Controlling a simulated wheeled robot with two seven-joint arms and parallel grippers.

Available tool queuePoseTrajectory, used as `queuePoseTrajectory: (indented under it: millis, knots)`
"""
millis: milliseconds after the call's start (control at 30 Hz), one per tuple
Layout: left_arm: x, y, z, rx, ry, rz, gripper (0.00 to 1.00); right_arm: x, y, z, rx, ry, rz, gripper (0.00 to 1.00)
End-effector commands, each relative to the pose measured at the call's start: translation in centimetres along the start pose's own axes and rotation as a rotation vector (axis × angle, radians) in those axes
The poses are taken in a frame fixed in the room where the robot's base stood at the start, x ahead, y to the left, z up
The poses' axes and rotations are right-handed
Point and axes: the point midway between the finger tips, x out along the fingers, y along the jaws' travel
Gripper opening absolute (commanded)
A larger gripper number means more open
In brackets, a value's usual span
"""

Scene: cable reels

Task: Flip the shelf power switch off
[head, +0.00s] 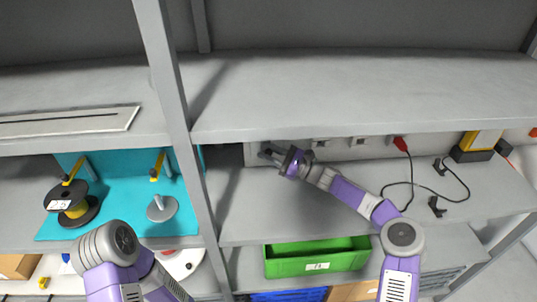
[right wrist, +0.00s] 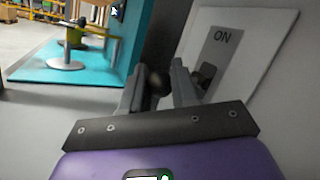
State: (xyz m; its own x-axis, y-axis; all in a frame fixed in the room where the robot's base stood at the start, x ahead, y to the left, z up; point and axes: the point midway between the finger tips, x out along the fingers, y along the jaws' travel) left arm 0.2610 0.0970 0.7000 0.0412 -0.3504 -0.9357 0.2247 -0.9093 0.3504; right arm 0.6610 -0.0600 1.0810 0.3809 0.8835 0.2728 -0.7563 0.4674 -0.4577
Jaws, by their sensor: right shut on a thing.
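The shelf power switch (right wrist: 206,74) is a dark part on a grey plate marked "ON" (right wrist: 222,38), set on a white panel in the right wrist view. My right gripper (head: 268,153) reaches the left end of the middle shelf's back strip in the head view, where it hides most of the switch. In the right wrist view, its fingers (right wrist: 158,88) stand either side of a dark rounded knob (right wrist: 157,80), which looks like the end of the switch lever. The right finger covers the link between knob and plate. My left gripper is out of the head view; only its arm shows.
Sockets and a red plug (head: 401,143) with black cable sit right of the switch. A yellow and black box (head: 477,145) stands at the far right. A green bin (head: 317,260) is below. A grey upright (head: 181,120) and turquoise reel bay (head: 120,222) lie left.

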Motion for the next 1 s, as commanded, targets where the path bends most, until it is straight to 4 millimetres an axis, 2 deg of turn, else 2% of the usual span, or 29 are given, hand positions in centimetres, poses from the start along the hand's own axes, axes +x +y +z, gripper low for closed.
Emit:
queuePoseTrajectory:
  millis: [200, 233, 367, 400, 733, 1000]
  knots:
    - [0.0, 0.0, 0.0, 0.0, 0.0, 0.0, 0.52, 0.0, 0.0, -0.1, 0.0, 0.002, 0.001, 0.0]
    - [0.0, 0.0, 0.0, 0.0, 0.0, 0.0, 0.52, 0.0, 0.0, -0.1, 0.0, 0.002, 0.001, 0.3]
    - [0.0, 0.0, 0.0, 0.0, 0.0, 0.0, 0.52, 0.0, 0.0, 0.0, 0.001, 0.002, 0.001, 0.5]
    - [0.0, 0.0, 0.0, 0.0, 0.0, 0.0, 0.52, 0.0, 0.0, 0.0, 0.001, 0.001, 0.001, 0.52]
    - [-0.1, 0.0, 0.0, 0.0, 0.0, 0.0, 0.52, -0.6, 0.0, 0.0, 0.001, 0.002, 0.0, 0.52]
    - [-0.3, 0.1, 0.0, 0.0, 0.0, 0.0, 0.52, -4.9, -0.1, 0.0, 0.0, 0.004, -0.002, 0.52]
